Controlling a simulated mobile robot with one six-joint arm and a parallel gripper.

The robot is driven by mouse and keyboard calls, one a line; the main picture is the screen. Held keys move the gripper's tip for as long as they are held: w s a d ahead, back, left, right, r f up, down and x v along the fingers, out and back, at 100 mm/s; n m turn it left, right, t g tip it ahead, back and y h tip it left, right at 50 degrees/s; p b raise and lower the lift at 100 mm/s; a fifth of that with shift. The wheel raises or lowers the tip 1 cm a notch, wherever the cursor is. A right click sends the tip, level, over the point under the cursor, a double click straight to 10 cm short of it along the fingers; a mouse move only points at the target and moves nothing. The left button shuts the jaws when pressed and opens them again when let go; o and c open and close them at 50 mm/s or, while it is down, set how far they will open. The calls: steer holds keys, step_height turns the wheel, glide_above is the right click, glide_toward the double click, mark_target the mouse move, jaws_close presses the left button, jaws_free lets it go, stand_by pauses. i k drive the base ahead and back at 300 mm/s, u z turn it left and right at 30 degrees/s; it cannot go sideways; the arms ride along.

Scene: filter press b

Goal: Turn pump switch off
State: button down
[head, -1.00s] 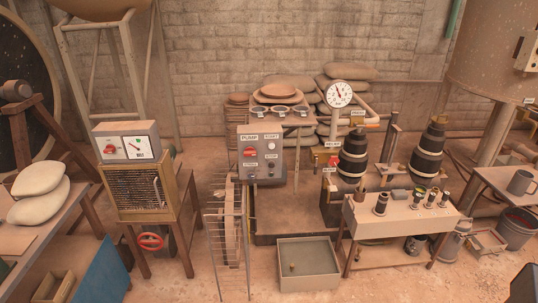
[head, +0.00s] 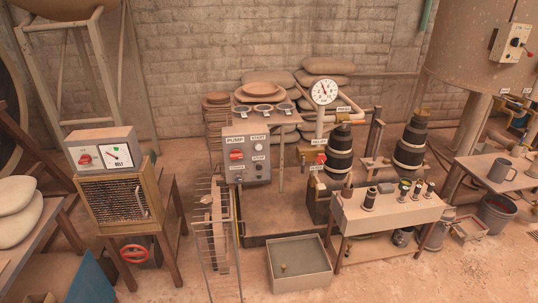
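The grey control panel (head: 247,177), labelled PUMP and START, stands upright near the middle of the head view. The pump switch (head: 236,155) is a red knob on the panel's left side, under the PUMP label. Its exact setting is too small to read. Small round buttons sit to its right, and small labels are below. My gripper is not in view, and nothing touches the panel.
A wire rack (head: 212,240) stands in front of the panel's lower left. A square grey basin (head: 300,276) is on the floor. A meter box (head: 98,146) with another red knob is at left. A long bench (head: 388,217) stands at right, with open floor in front.

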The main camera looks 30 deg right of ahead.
mark_target(236, 154)
steer(key=z, duration=0.7)
steer(key=k, duration=0.95)
steer(key=u, duration=0.05)
steer(key=i, duration=0.85)
steer(key=z, duration=0.05)
